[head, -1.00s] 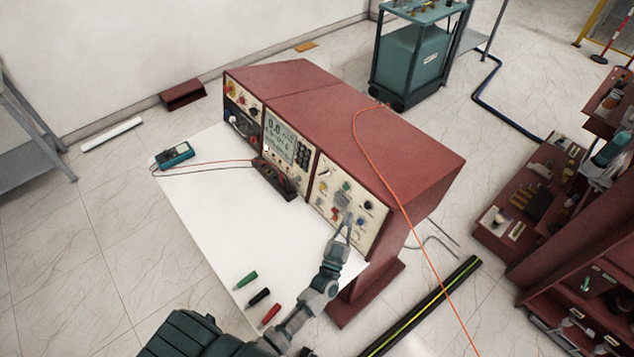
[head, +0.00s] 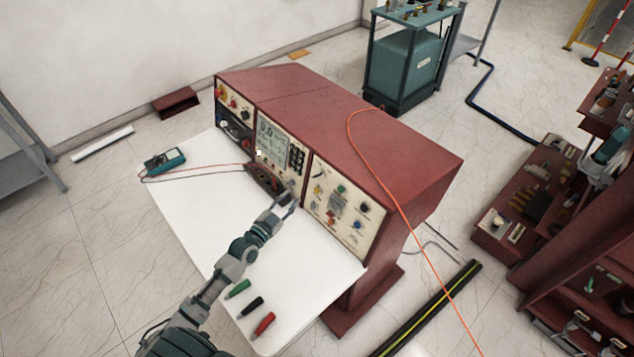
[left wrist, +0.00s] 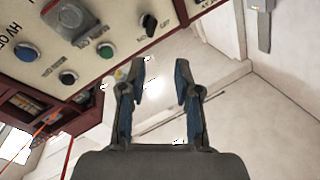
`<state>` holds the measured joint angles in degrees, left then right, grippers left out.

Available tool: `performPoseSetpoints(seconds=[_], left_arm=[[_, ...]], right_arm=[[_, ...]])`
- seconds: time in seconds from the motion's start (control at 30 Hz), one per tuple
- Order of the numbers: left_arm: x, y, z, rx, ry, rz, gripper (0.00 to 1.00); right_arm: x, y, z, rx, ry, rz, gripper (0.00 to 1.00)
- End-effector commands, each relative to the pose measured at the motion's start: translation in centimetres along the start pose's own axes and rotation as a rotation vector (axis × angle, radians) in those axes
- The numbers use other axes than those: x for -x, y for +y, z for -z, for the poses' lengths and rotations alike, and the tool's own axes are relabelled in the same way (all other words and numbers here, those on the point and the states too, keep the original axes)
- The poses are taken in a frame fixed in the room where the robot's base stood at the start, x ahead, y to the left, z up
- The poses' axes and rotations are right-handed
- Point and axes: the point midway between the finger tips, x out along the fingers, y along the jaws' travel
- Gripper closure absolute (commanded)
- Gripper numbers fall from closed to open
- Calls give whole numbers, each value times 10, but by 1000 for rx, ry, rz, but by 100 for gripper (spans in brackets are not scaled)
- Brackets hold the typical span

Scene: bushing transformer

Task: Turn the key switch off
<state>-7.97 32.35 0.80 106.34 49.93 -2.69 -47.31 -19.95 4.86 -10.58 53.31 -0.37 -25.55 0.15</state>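The red test console (head: 345,135) has a cream right-hand panel (head: 345,232) with small knobs and buttons. A black switch (left wrist: 148,24) with short labels beside it shows in the left wrist view and looks like the key switch. I cannot single it out in the head view. My left gripper (head: 291,196) is near the lower left side of that panel, in front of the console. In the left wrist view the gripper (left wrist: 160,68) is open and empty, its fingertips below and apart from the switch. My right gripper is not in view.
Green (left wrist: 105,50), black (left wrist: 68,77) and blue (left wrist: 27,52) buttons and a grey cover (left wrist: 75,18) lie near the switch. A white tabletop (head: 190,205) holds a multimeter (head: 165,161) and coloured probes (head: 250,306). An orange cable (head: 388,188) crosses the console.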

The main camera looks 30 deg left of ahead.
Motion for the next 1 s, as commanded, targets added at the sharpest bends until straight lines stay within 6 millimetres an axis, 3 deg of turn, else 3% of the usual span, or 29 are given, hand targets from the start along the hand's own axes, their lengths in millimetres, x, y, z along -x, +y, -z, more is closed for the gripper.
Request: performPoseSetpoints(seconds=[0.07, 0.17, 0.47, 0.67, 1.0], left_arm=[[7, -20, 0, -102, -45, -108, 68], [15, -33, 11, -201, -94, -228, 68], [18, -35, 30, -305, -145, -355, 68], [-9, -29, 23, -297, -143, -352, 68], [-83, -4, 6, -294, -143, -352, 68]], right_arm=[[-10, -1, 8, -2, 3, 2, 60], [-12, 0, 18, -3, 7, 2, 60], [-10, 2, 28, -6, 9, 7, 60], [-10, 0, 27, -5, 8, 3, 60], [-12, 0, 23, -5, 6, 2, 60]])
